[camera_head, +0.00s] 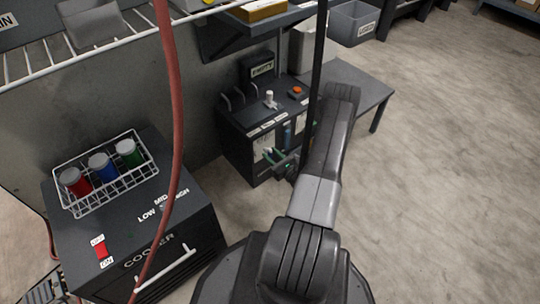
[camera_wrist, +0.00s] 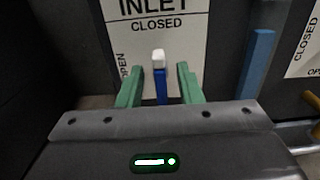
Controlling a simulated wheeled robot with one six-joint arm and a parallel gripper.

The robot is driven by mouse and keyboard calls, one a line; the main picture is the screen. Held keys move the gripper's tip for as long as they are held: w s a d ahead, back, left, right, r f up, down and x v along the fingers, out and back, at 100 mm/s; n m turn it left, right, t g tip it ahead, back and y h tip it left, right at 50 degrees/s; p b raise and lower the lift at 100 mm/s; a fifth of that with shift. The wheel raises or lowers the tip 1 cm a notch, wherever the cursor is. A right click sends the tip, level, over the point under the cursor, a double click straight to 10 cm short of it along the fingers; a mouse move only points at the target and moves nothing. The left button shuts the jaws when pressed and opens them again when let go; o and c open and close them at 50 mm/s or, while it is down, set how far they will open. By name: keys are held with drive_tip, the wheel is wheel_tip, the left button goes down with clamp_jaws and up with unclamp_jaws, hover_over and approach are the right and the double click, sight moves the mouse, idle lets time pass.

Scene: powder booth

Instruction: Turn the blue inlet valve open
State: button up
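The blue inlet valve lever (camera_wrist: 160,90) has a white tip and stands upright in the wrist view, pointing up at the word CLOSED on the INLET label (camera_wrist: 152,40). OPEN is printed at the label's left side. My gripper (camera_wrist: 159,78) is open, with one green finger on each side of the lever. Small gaps show between lever and fingers, and I see no contact. In the head view my gripper (camera_head: 273,156) is at the front of a dark cabinet (camera_head: 244,148); the lever cannot be made out there, and my arm covers part of the cabinet.
A blue upright bar (camera_wrist: 255,62) and a second CLOSED/OPEN label (camera_wrist: 305,45) are right of the gripper. A red hose (camera_head: 172,100) hangs in the foreground. A cooler (camera_head: 180,235) with a wire basket (camera_head: 112,195) of cups stands left. Floor at right is clear.

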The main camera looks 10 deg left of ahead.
drive_tip(key=shift+w+a, duration=0.45)
drive_tip(key=shift+a, duration=0.15)
clamp_jaws()
